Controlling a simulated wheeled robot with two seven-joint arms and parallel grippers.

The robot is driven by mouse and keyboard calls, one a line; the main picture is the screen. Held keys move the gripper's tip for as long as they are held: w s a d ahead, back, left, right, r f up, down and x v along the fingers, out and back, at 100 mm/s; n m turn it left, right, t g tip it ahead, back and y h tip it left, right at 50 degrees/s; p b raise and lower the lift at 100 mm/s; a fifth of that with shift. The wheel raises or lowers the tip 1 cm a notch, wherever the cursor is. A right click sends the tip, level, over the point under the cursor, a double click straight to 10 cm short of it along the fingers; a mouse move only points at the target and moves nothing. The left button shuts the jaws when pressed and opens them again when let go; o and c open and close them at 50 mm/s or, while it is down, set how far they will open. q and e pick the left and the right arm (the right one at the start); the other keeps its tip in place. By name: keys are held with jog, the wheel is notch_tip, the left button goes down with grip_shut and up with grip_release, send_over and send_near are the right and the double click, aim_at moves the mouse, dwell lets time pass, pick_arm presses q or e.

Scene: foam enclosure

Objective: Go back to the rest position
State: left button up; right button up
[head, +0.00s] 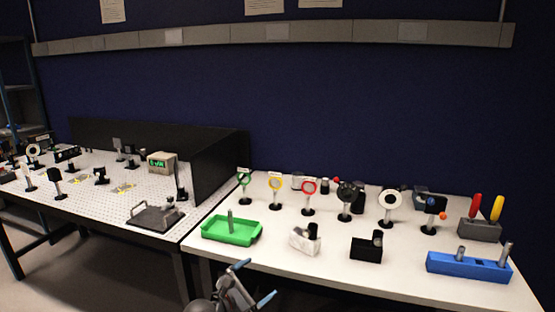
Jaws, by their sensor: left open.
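My left gripper (253,284) shows at the bottom middle of the head view, in front of the white table's front edge. Its two blue-tipped fingers are spread apart, with nothing between them. It is apart from the objects on the table. My right gripper is not in view.
The white table (330,270) holds a green tray (222,235), a blue block (468,267), a black holder (367,247), a white holder (304,239) and several ring-shaped mounts on stands. A perforated optical table (140,205) with a black foam enclosure (216,165) stands to the left.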

pick_arm(q)
jog(key=s+a+f+m+g+y, duration=0.2)
jog(key=s+a+f+m+y, duration=0.1)
jog(key=f+m, duration=0.45)
jog(key=s+a+f+m+g+y, duration=0.2)
jog(key=f+m+y, duration=0.1)
jog(key=f+m, duration=0.4)
jog(key=s+a+f+m+g+y, duration=0.25)
jog(key=f+m, duration=0.35)
jog(key=m, duration=0.3)
jog(key=s+f+g, duration=0.1)
jog(key=s+f, duration=0.6)
jog(key=s, duration=0.4)
jog(key=s+a+f+g+y, duration=0.1)
jog(key=s+f+g, duration=0.1)
jog(key=s+f, duration=0.5)
jog(key=s+a+f+g+y, duration=0.1)
jog(key=s+f, duration=0.7)
jog(key=s, duration=0.9)
jog(key=shift+s+g, duration=0.15)
jog(key=shift+g, duration=0.4)
jog(key=shift+a, duration=0.1)
